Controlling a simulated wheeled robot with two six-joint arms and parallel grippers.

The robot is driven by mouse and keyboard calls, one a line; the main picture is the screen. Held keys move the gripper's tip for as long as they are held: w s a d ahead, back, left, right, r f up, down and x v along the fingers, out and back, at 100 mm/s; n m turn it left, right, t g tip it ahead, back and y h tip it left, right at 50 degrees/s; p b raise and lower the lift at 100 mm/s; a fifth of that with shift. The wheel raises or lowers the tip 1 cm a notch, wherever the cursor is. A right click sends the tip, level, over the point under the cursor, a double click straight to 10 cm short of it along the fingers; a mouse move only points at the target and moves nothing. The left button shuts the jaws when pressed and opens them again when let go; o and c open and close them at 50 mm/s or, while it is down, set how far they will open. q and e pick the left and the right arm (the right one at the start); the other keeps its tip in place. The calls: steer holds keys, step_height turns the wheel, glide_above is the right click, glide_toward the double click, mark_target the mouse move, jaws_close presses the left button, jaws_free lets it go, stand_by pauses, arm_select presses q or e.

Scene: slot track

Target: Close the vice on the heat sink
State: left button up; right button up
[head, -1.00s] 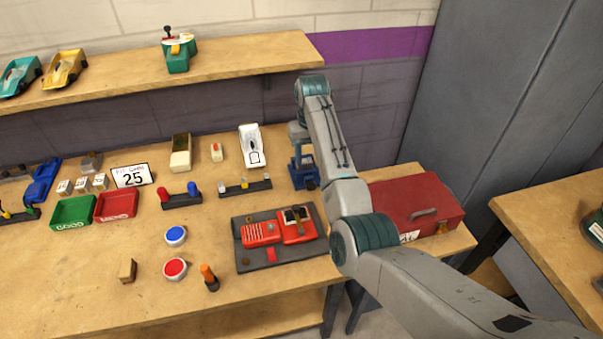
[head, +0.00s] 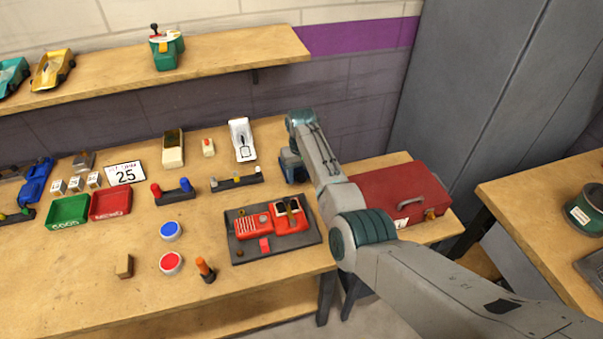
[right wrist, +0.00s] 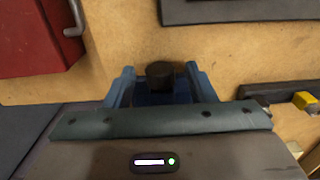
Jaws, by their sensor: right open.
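The blue vice (head: 292,167) is at the back of the bench, right of the white car body, partly hidden by my right arm. In the right wrist view, my right gripper (right wrist: 159,74) is open, with one blue finger on each side of a dark round knob (right wrist: 160,73). Blue vice parts (right wrist: 155,97) show just below the knob. I cannot tell whether the fingers touch the knob. I cannot make out the heat sink in the vice. My left gripper is not in view.
A red toolbox (head: 400,190) stands right of the vice. A dark tray (head: 240,252) with a red device lies in front. A small rack (head: 237,182) and a white car body (head: 242,140) are to the left.

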steer(key=c, duration=1)
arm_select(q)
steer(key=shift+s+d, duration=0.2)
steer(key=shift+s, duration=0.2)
arm_select(e)
steer(key=shift+o, duration=0.2)
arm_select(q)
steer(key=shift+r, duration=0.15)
arm_select(e)
steer(key=shift+r+y, duration=0.1)
steer(key=shift+y, duration=0.2)
